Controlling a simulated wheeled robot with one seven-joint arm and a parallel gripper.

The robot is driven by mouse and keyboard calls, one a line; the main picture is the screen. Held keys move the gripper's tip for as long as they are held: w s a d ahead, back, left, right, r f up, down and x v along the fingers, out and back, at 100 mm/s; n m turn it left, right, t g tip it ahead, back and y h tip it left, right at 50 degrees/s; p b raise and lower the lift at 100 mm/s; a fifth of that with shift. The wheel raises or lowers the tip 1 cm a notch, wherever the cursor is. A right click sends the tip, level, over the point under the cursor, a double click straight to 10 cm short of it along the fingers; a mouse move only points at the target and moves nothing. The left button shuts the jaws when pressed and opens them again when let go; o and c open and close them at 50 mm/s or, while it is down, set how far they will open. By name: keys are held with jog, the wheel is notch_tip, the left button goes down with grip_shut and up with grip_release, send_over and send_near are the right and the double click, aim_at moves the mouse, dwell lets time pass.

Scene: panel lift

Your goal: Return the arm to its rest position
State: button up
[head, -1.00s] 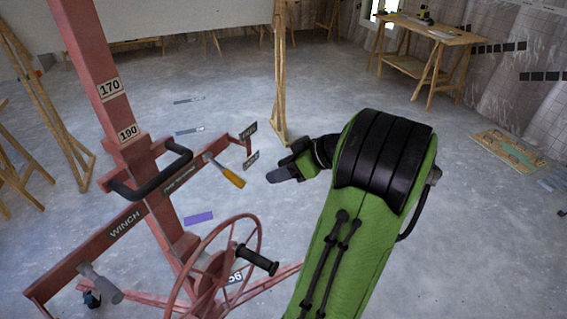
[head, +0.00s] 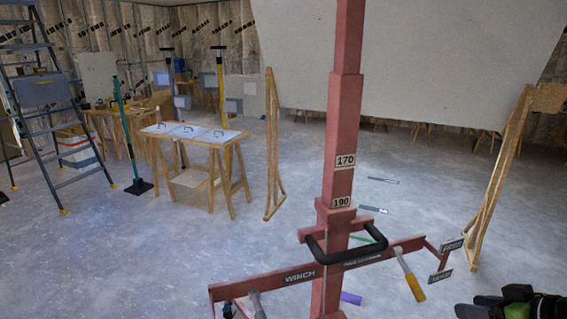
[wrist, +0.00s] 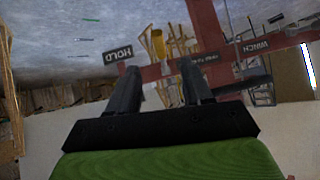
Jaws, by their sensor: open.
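My gripper (wrist: 160,92) is open and empty in the wrist view, its two dark fingers apart with nothing between them that it holds. The red panel lift stands beyond the fingers in the wrist view. In the head view only a dark part of my gripper or wrist shows at the lower right corner, beside the red panel lift (head: 340,130). The lift has a black handlebar (head: 347,256), a winch beam (head: 290,279) and a lever with a yellow grip (head: 414,287). A second grey lever (head: 257,303) shows at the bottom edge.
A large pale panel (head: 420,65) spans the back. Wooden props (head: 272,150) stand at either side of it. A trestle table (head: 195,135) and a stepladder (head: 50,110) stand at the left. The concrete floor (head: 130,260) at the lower left is clear.

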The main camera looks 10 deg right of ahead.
jog(key=w+a+r+g+p, duration=0.1)
jog(key=w+a+r+g, duration=0.1)
jog(key=a, duration=0.7)
jog(key=w+a+r+g, duration=0.1)
jog(key=w+a+g, duration=0.15)
jog(key=a, duration=0.75)
jog(key=s+a+m+h+p, duration=0.1)
jog(key=s+a+h, duration=0.1)
jog(key=s+a, duration=0.7)
jog(key=s, duration=0.3)
jog(key=shift+a+r, duration=0.25)
jog(key=shift+r, duration=0.05)
jog(key=shift+s, duration=0.1)
